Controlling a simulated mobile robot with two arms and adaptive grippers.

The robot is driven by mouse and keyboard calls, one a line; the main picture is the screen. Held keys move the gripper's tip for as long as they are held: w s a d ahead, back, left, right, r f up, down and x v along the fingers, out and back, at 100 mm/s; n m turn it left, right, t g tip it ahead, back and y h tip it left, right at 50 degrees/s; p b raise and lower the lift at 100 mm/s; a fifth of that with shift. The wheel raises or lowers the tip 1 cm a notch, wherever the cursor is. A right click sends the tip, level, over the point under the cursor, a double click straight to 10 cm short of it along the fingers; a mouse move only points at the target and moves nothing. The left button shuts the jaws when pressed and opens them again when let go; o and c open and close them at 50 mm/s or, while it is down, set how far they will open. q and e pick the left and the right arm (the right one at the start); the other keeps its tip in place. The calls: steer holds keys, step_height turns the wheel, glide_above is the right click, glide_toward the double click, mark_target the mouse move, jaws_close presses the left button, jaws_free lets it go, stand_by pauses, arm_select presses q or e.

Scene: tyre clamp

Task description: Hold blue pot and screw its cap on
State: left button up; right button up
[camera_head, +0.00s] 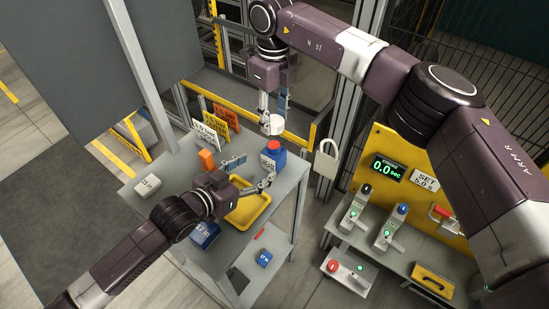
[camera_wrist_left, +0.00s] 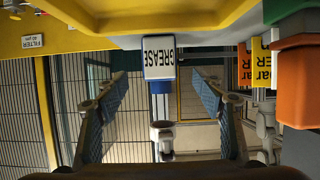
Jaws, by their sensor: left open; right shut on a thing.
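The blue pot (camera_head: 272,161), with a white GREASE label and a red top, stands upright on the grey table near its far edge. It also shows in the left wrist view (camera_wrist_left: 160,72), upside down in that picture. My left gripper (camera_head: 252,173) is open and empty beside the pot. In the left wrist view its two fingers stand apart on either side of the pot, with gaps. My right gripper (camera_head: 274,106) is shut on the white cap (camera_head: 273,125), holding it above the pot and apart from it. The cap also shows in the left wrist view (camera_wrist_left: 162,131).
A yellow tray (camera_head: 234,217) lies under my left gripper. An orange block (camera_head: 207,160) and yellow and orange signs (camera_head: 216,125) stand to the left, with a white box (camera_head: 147,186). A yellow rail runs behind the table. A control bench (camera_head: 400,255) stands at right.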

mark_target(274, 157)
arm_select(q)
steer(key=x, duration=0.9)
steer(key=shift+w+d, duration=0.2)
arm_select(e)
steer(key=shift+s+a+r, duration=0.1)
steer(key=shift+s, duration=0.05)
arm_select(q)
steer(key=shift+c, duration=0.3)
jaws_close()
arm_select(e)
steer(key=shift+f, duration=2.5)
steer(key=shift+f, duration=0.9)
steer(key=shift+f, duration=0.55)
